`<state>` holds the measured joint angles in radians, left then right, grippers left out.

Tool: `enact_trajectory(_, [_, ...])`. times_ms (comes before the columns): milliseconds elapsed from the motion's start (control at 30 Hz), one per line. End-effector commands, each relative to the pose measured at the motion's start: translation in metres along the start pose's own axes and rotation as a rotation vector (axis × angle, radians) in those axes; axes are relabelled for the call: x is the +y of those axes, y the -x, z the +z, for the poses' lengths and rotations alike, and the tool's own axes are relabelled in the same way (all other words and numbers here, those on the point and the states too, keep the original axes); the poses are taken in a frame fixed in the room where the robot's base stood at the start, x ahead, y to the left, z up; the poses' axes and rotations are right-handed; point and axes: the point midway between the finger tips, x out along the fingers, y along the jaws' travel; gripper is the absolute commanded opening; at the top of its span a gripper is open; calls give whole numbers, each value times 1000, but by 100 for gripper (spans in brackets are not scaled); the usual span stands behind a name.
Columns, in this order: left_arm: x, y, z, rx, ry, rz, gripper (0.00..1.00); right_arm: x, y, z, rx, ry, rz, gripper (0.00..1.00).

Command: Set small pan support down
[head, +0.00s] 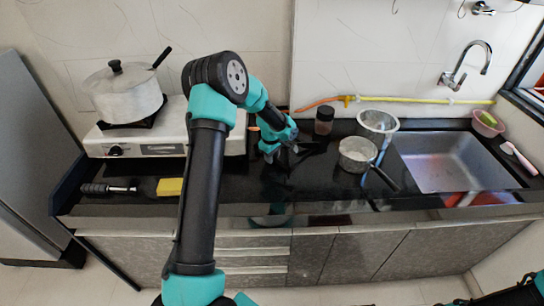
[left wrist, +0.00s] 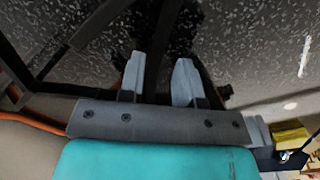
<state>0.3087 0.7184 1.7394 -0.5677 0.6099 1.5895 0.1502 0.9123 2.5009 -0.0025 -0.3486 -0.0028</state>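The small pan support is a dark, thin-barred frame on the left side of the left wrist view (left wrist: 75,40). In the head view it is a dark shape (head: 314,147) just right of my left gripper, hard to tell from the black counter. My left gripper (head: 290,149) is low over the middle of the counter. In the left wrist view its two grey fingers (left wrist: 158,78) are a short way apart, with a dark bar of the support between them. Whether the support touches the counter is not clear. My right gripper does not show.
A white stove (head: 110,146) with a lidded pot (head: 124,95) stands left. A small saucepan (head: 357,154), a metal pot (head: 377,124) and a dark jar (head: 324,121) stand right of my gripper. A sink (head: 450,160) lies farther right.

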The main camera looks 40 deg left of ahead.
Motion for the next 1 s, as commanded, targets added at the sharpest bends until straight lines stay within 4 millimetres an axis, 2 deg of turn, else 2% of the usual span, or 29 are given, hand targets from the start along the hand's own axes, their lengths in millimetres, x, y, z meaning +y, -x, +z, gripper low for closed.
enact_trajectory(133, [0,0,0,0,0,0,43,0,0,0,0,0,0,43])
enact_trajectory(367, [0,1,0,0,0,1,43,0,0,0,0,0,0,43])
enact_trajectory(567, [1,13,0,1,1,3,43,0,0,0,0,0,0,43])
enact_trajectory(767, [1,43,-1,2,1,4,43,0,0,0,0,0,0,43])
enact_trajectory(1000, [1,88,0,1,1,4,43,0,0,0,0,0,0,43])
